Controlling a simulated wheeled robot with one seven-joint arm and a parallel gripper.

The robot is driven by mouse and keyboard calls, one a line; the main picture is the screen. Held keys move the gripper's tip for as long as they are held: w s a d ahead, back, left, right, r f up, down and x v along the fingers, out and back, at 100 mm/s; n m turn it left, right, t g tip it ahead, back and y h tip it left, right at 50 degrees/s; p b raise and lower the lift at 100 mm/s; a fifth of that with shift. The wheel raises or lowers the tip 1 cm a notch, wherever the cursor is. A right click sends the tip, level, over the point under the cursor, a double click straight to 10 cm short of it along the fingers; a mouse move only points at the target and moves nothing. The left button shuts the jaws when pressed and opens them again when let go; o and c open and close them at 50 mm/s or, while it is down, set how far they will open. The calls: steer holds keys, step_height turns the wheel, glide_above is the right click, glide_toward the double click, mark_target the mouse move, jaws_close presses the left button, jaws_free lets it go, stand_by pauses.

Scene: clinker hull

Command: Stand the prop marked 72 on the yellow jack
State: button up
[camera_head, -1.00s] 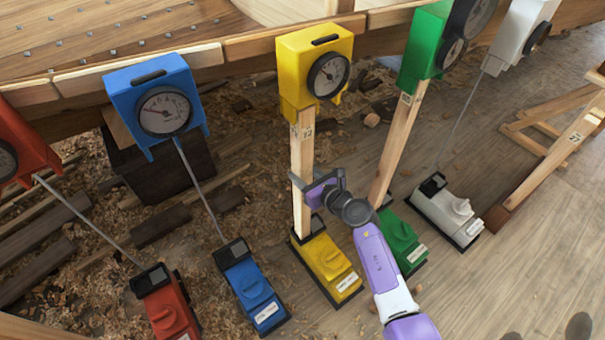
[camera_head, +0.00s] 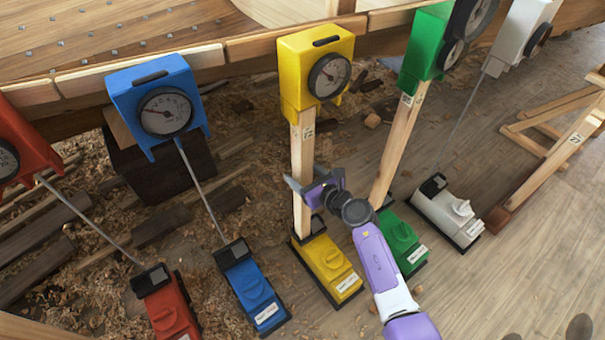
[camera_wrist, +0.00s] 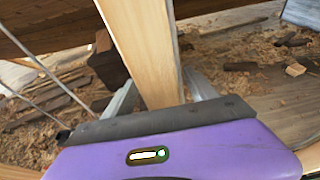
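The prop marked 72 (camera_head: 303,160) is a pale wooden post. It stands nearly upright, with its foot at the yellow jack (camera_head: 330,265) and its top under the yellow gauge box (camera_head: 312,75). The small mark near its top is hard to read. My gripper (camera_head: 304,187) is at the lower part of the prop, just above the jack. In the wrist view the prop (camera_wrist: 143,45) runs between my two grey fingers, which look spread apart on either side of it. The exact contact of its foot is partly hidden.
A green jack (camera_head: 402,243) with another wooden prop (camera_head: 396,150) stands close on the right. Blue (camera_head: 252,290), red (camera_head: 168,305) and white (camera_head: 447,213) jacks stand in the row. A wooden trestle (camera_head: 545,165) is at far right. The planked hull edge (camera_head: 230,48) runs behind.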

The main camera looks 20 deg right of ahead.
steer(key=shift+s+f, duration=0.1)
steer(key=p+v, duration=0.3)
steer(key=v, duration=0.4)
steer(key=shift+s+d+r, duration=0.1)
steer(key=shift+s+r, duration=0.1)
steer(key=shift+s, duration=0.1)
steer(key=shift+s+d+p, duration=0.2)
steer(key=shift+s+d, duration=0.05)
steer(key=shift+s, duration=0.55)
steer(key=shift+s+d+p, duration=0.15)
steer(key=shift+s+d, duration=0.15)
steer(key=shift+s, duration=0.5)
steer(key=shift+s+d+p, duration=0.2)
steer(key=shift+s+d, duration=0.05)
steer(key=shift+s, duration=0.55)
steer(key=shift+s, duration=0.15)
